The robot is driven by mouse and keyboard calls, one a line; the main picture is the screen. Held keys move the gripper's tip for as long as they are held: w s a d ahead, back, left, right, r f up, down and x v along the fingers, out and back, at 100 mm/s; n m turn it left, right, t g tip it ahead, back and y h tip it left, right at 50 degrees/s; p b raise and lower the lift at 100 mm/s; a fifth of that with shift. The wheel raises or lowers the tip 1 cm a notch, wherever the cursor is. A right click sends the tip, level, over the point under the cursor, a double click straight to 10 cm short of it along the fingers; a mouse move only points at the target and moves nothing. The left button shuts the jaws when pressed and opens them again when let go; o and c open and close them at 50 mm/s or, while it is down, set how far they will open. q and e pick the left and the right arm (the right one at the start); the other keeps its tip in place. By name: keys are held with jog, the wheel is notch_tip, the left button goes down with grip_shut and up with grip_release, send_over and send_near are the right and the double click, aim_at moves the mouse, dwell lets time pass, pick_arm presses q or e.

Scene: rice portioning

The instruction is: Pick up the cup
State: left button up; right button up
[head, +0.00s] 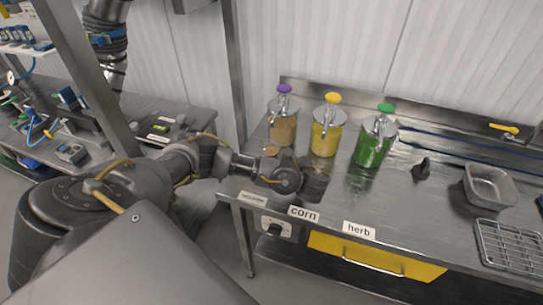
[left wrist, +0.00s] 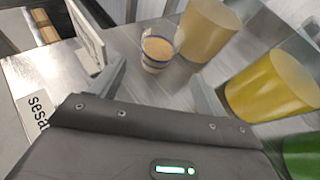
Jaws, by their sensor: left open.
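A small clear cup (left wrist: 160,52) with a tan-orange filling stands upright on the metal counter in the left wrist view. My left gripper (left wrist: 161,84) is open, with its two fingers spread apart and nothing between them. The cup is ahead of the fingertips, roughly centred between them, and looks clear of both. My right gripper is not in view.
A tan dispenser (head: 283,127) stands close to the cup, with a yellow dispenser (head: 326,138) and a green dispenser (head: 372,148) to its right. Label cards, including corn (head: 303,214) and herb (head: 358,231), line the front edge. A metal tray (head: 490,187) and wire rack (head: 508,247) are at right.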

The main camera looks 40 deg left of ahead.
aim_at(274, 155)
pick_arm(q)
jog(key=shift+w+a+f+b, duration=0.2)
jog(key=shift+a+f+b, duration=0.25)
jog(key=shift+f+b, duration=0.2)
jog(key=shift+w+a+p, duration=0.25)
jog(key=shift+a+p, duration=0.05)
jog(key=shift+a, duration=0.2)
jog(key=shift+w+a+p, duration=0.25)
jog(key=shift+a, duration=0.25)
jog(key=shift+w+a+f, duration=0.1)
jog(key=shift+a, duration=0.15)
jog(key=shift+w+a, duration=0.1)
jog(key=shift+a, duration=0.1)
jog(key=p+x, duration=0.2)
jog(key=x, duration=0.2)
jog(key=shift+a+f, duration=0.15)
jog(key=shift+f, duration=0.1)
jog(key=shift+a+f, duration=0.15)
jog(key=c, duration=1.2)
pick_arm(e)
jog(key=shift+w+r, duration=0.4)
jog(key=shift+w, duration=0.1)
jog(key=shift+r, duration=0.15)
